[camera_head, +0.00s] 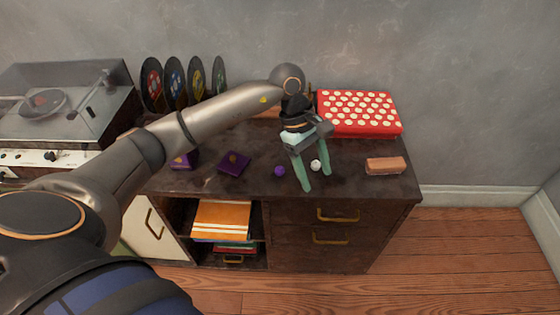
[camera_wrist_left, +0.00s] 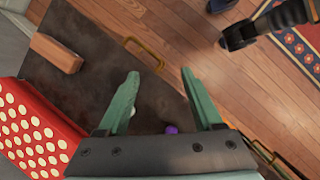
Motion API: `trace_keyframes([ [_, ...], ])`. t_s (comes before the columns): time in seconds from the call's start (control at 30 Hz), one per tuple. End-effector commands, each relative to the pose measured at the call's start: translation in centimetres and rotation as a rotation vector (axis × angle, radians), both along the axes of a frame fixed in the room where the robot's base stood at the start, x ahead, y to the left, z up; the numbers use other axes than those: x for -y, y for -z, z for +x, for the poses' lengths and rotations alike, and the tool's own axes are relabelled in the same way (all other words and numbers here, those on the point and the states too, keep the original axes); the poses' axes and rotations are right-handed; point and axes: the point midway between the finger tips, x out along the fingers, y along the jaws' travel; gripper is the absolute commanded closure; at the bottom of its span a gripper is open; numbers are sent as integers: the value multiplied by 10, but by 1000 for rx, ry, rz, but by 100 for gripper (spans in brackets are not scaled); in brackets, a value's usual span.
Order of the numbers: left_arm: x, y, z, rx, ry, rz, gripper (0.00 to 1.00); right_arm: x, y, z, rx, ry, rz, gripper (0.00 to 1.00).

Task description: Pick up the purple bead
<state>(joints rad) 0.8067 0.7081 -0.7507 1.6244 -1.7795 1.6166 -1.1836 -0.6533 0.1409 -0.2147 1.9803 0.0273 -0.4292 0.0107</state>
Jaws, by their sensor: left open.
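The purple bead (camera_head: 280,171) is a small round ball on the dark cabinet top (camera_head: 345,190), near its front edge. In the left wrist view the bead (camera_wrist_left: 171,129) shows beyond the finger bases, partly hidden by the gripper body. My left gripper (camera_head: 317,180) is open and points down over the cabinet top, just right of the bead in the head view. Its two green fingers (camera_wrist_left: 160,74) are spread apart with nothing held between them. The bead is apart from the fingers in the head view.
A white ball (camera_head: 315,165) lies close by the left fingers. A brown block (camera_head: 385,165) is to the right, a red white-dotted box (camera_head: 360,112) behind. Purple boxes (camera_head: 234,162) stand left of the bead. Records (camera_head: 175,82) and a record player (camera_head: 60,105) are further left.

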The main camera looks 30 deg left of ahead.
Motion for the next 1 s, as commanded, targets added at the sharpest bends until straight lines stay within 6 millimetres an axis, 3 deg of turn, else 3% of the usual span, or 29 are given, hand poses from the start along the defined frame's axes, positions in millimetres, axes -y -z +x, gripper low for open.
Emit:
trace_keyframes([
  [0.03,-31,-17,12,30,16,111,32,0,-3,-3,-17,3,1,0],
  [0.1,-65,-30,20,47,36,237,32,0,-2,-7,-33,4,0,0],
  [0.2,-96,-44,26,52,47,349,32,1,1,-10,-50,6,0,0],
  [0.27,-106,-46,26,50,50,384,32,1,1,-11,-54,6,1,0],
  [0.37,-111,-35,26,45,51,404,32,1,2,-12,-56,6,1,0],
  [0.6,-110,8,26,45,52,400,32,1,2,-11,-55,6,1,0],
  [0.87,-109,29,26,49,50,399,32,1,2,-11,-55,6,1,0],
  [1.0,-108,51,24,45,51,397,32,1,0,-11,-54,8,0,0],
])
